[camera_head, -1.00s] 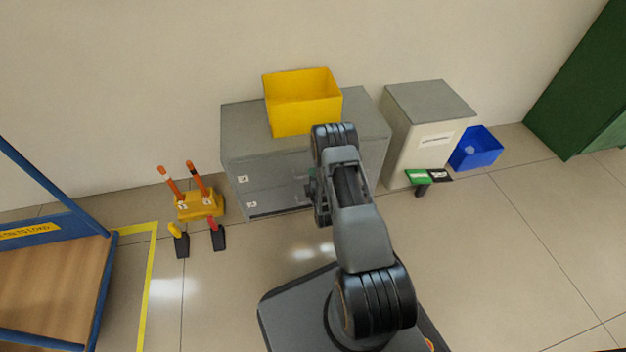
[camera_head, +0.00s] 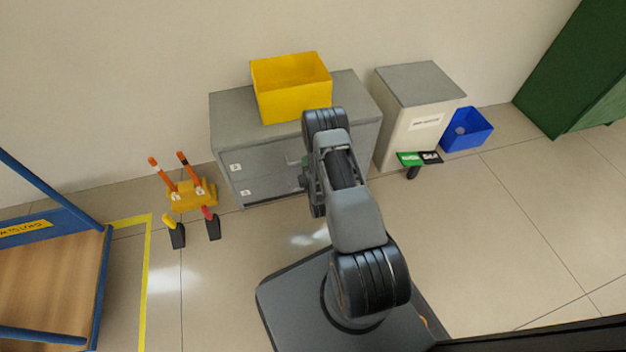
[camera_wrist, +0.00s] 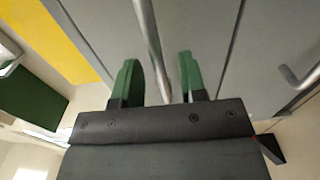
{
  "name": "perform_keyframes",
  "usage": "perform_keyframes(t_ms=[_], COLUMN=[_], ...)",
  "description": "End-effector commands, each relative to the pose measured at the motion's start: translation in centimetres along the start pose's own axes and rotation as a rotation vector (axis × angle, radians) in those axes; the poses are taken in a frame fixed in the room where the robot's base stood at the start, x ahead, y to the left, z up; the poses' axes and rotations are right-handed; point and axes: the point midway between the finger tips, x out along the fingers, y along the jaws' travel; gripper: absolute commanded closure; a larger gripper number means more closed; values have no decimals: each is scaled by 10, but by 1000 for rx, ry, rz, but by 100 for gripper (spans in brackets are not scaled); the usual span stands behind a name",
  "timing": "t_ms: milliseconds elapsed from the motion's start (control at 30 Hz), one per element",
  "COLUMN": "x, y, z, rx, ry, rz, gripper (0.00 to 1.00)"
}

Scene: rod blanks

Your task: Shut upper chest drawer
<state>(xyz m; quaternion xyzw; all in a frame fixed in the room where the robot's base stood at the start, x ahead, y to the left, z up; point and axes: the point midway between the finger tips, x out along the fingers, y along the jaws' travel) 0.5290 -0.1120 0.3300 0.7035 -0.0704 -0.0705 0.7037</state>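The grey chest (camera_head: 222,122) stands against the wall, with two labelled drawer fronts, one above the other. The upper drawer front (camera_head: 262,162) looks about flush at its left end; my arm hides its right part, so I cannot tell if a gap remains. My gripper (camera_wrist: 160,78) has green fingers, spread apart in the wrist view. The upper drawer's bar handle (camera_wrist: 148,28) passes between them, with a visible gap on each side. In the head view my arm hides the fingers. The lower drawer's handle (camera_wrist: 298,78) shows at the right of the wrist view.
A yellow bin (camera_head: 292,92) stands on the chest. A pale cabinet (camera_head: 412,130) and a blue bin (camera_head: 468,132) are to the right. Floor in the right foreground is clear.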

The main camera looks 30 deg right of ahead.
Motion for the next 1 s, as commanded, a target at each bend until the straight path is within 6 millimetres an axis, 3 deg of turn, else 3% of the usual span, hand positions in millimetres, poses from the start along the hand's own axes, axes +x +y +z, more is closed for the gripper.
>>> perform_keyframes(t_ms=[367, 467, 1000], x=[-88, -91, -112], y=[2, -7, -1], z=[0, 0, 0], rx=[1, 0, 0], ry=[-2, -1, 0], rz=[-6, 2, -2], gripper=[62, 62, 62])
